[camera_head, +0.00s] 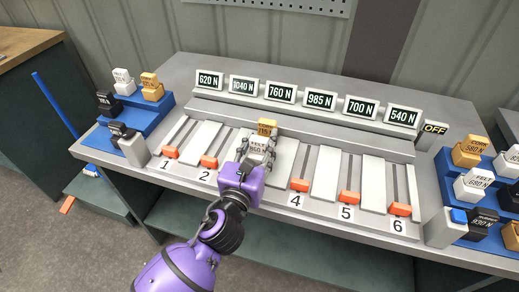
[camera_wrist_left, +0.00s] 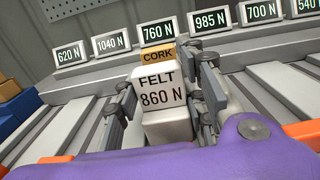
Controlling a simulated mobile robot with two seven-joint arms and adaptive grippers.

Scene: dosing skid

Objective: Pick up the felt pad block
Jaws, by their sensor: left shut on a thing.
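The felt pad block (camera_head: 257,146) is white and marked "FELT 860 N". It is at the third lane of the skid, below the 760 N display, and shows large in the left wrist view (camera_wrist_left: 159,90). My left gripper (camera_head: 256,154) is shut on it, with one finger on each side; the fingers also show in the left wrist view (camera_wrist_left: 162,108). A tan cork block (camera_head: 267,126) is right behind the felt block, partly hidden by it. Whether the felt block is lifted cannot be told. My right gripper is not in view.
Several number displays (camera_head: 280,92) line the raised back ledge. Orange sliders (camera_head: 299,185) sit at the front of the numbered lanes. Blue stepped racks with blocks stand at the left (camera_head: 140,118) and right. A grey post (camera_head: 132,149) stands by the left rack.

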